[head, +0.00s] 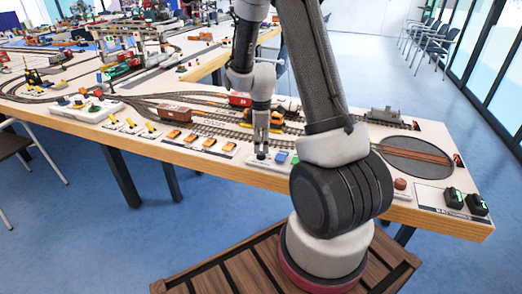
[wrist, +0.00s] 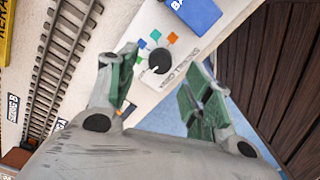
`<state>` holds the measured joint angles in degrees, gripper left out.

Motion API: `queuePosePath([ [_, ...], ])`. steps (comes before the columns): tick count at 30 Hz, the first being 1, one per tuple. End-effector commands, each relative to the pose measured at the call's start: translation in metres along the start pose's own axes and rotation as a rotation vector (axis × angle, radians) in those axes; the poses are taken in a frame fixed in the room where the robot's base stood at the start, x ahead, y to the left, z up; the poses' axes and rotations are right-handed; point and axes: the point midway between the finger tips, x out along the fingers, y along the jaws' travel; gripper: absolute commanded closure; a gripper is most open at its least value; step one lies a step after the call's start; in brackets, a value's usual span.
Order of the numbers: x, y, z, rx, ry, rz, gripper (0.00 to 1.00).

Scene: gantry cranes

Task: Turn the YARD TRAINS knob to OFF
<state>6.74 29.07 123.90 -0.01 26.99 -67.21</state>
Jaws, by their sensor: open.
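A black round knob (wrist: 160,60) with a small white mark sits on a white panel (wrist: 150,80) in the wrist view. Blue, green and orange tabs fan out along one side of it. Lettering runs along the panel edge, too small and tilted to read, so I cannot confirm which knob this is. My gripper (wrist: 163,70) is open, its green-padded fingers on either side of the knob with gaps visible. I cannot tell its height above the panel. In the head view my gripper (head: 262,146) points down at the front table edge, largely hiding the knob.
A blue block (wrist: 195,12) with white letters stands beside the panel; it also shows in the head view (head: 281,156). Rail track (wrist: 62,55) runs left of the panel. Orange pieces (head: 190,137) line the table edge to the left. A turntable (head: 418,157) lies to the right.

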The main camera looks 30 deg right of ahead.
Motion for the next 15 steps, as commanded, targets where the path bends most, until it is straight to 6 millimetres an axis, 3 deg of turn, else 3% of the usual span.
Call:
queuePosePath([
  [6,-0.050,0.001,-0.001,0.000,0.002,0.005,0.49],
  [15,-0.081,0.000,0.000,0.000,0.000,0.000,0.49],
])
